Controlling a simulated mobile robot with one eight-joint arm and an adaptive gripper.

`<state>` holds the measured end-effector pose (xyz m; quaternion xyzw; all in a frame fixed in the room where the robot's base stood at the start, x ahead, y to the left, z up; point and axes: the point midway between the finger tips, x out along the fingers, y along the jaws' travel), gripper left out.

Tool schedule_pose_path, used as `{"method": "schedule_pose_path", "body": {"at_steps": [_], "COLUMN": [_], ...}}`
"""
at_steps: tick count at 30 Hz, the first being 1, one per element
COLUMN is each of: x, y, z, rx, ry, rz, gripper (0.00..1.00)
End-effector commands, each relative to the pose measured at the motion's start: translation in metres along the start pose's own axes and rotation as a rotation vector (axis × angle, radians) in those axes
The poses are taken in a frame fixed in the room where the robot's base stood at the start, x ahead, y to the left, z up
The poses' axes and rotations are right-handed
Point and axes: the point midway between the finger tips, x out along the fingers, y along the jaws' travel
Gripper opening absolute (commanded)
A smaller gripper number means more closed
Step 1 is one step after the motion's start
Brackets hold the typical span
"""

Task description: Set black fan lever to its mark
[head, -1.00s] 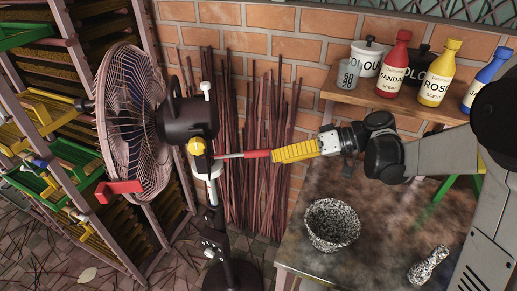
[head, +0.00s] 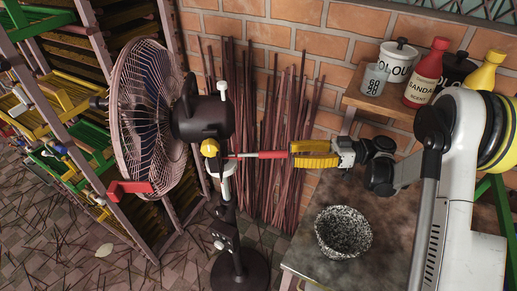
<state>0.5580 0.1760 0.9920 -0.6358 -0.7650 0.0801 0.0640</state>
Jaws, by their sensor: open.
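The black fan (head: 205,117) stands on a post, its round wire cage (head: 145,115) facing left. A lever with a thin rod and red grip (head: 272,154) sticks out to the right from below the motor, beside a yellow knob (head: 209,148). It lies close to level. My gripper (head: 293,152), with yellow ribbed fingers, is at the right end of the red grip, pointing left. The fingers are open and overlap the grip's end in the picture; I cannot tell whether they touch it. I cannot make out the lever's mark.
A speckled mortar (head: 343,232) stands on a dark table (head: 325,190) below my arm. A shelf (head: 375,103) above carries a glass, pots and bottles. Thin red sticks (head: 270,195) lean on the brick wall behind the lever. A rack (head: 65,60) stands left of the fan.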

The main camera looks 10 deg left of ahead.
Motion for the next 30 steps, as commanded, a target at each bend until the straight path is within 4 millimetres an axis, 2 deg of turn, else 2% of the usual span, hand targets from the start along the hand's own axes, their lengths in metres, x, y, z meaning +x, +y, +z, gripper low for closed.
{"method": "schedule_pose_path", "body": {"at_steps": [5, 12, 18, 23, 30], "x": [0.019, 0.068, 0.097, 0.107, 0.107], "y": [-0.001, -0.002, -0.002, -0.002, -0.002], "z": [0.003, 0.003, 0.002, 0.001, 0.0], "rx": [-0.011, -0.009, -0.009, -0.009, -0.009], "ry": [0.005, 0.003, 0.003, 0.004, 0.004], "rz": [-0.009, -0.009, -0.007, -0.005, -0.004], "gripper": [0.43, 0.43, 0.43, 0.43, 0.43]}}
